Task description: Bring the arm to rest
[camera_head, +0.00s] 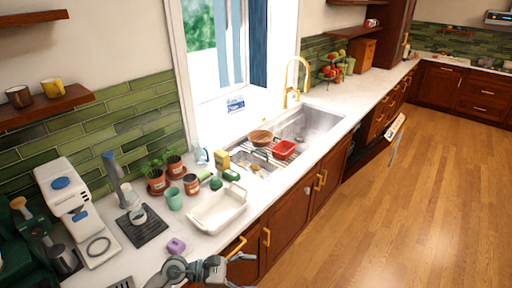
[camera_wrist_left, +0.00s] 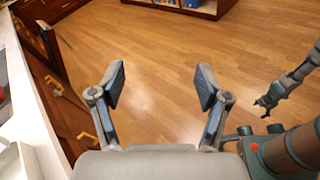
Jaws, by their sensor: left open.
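My left gripper (camera_head: 243,268) shows at the bottom middle of the head view, beside the front edge of the counter near the wooden cabinet doors. In the left wrist view the left gripper (camera_wrist_left: 160,82) has its two fingers spread wide, with only wooden floor visible between them. It holds nothing. My right gripper (camera_wrist_left: 268,102) shows small at the right of the left wrist view, over the floor and apart from the left one. Its jaws are too small to judge. The right arm is not seen in the head view.
The counter carries a white tray (camera_head: 218,208), a purple sponge (camera_head: 176,246), a coffee machine (camera_head: 70,200) and potted plants. A sink (camera_head: 305,128) with a red container (camera_head: 284,149) is beyond. Cabinet handles (camera_head: 266,237) stick out near my left gripper.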

